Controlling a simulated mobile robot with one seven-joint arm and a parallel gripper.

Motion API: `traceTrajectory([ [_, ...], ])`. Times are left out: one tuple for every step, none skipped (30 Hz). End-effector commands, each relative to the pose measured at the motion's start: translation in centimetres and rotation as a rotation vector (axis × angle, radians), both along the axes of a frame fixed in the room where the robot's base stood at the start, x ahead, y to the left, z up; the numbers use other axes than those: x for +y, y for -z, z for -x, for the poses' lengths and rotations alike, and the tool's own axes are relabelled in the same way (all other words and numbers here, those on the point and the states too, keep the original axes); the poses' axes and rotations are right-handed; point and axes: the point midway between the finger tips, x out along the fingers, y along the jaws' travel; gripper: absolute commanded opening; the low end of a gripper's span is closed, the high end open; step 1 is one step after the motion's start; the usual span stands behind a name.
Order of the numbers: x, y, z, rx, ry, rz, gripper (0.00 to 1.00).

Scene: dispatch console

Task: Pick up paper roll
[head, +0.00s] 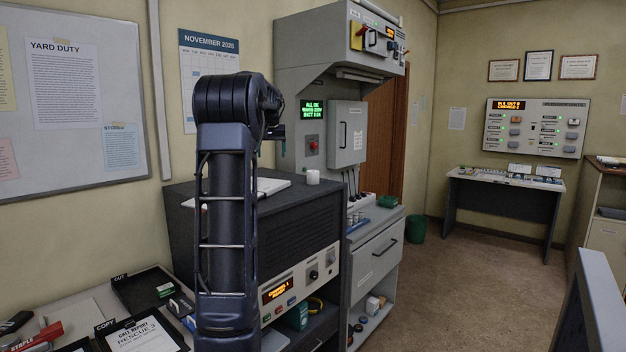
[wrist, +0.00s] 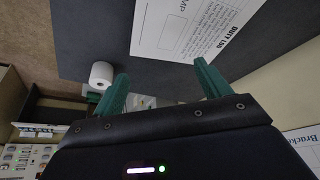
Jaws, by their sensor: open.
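The paper roll (head: 313,177) is a small white cylinder standing on the right part of the dark cabinet's top (head: 215,190). In the wrist view the roll (wrist: 101,74) shows its round end with a hole, near the cabinet top's edge. My gripper (wrist: 161,68) has two green fingers, spread apart with nothing between them. The roll lies just left of the left fingertip, outside the gap and apparently beyond it. In the head view my arm hides most of the gripper.
A white duty log (wrist: 185,28) lies on the cabinet top near the roll. A grey wall unit (head: 340,45) with a control box rises close behind and right of the roll. Trays and a clipboard (head: 140,335) lie at the lower left. The floor at right is open.

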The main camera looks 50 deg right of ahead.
Motion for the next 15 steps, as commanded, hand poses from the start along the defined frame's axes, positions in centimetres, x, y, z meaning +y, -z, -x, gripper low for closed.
traceTrajectory([
  [-3.0, 0.3, 0.7, 0.002, 0.031, 0.001, 0.76],
  [-4.6, 0.5, 1.0, 0.004, 0.047, 0.001, 0.76],
  [-6.6, 0.7, 1.6, 0.005, 0.067, 0.000, 0.76],
  [-7.9, 0.8, 2.0, 0.005, 0.081, 0.001, 0.76],
  [-9.3, 1.0, 2.5, 0.006, 0.094, 0.002, 0.76],
  [-10.9, 1.2, 3.0, 0.006, 0.111, 0.002, 0.76],
  [-12.0, 1.4, 3.5, 0.007, 0.122, 0.002, 0.76],
  [-13.0, 1.4, 3.9, 0.007, 0.132, 0.004, 0.76],
  [-14.2, 1.7, 4.4, 0.008, 0.144, 0.004, 0.76],
  [-14.9, 1.7, 4.8, 0.008, 0.152, 0.005, 0.76],
  [-15.6, 1.9, 5.0, 0.008, 0.159, 0.004, 0.76],
  [-16.2, 2.0, 5.3, 0.009, 0.165, 0.004, 0.76],
  [-16.6, 2.0, 5.5, 0.008, 0.169, 0.006, 0.76],
  [-16.9, 2.0, 5.7, 0.008, 0.172, 0.005, 0.76],
  [-17.2, 2.2, 5.8, 0.009, 0.175, 0.005, 0.76],
])
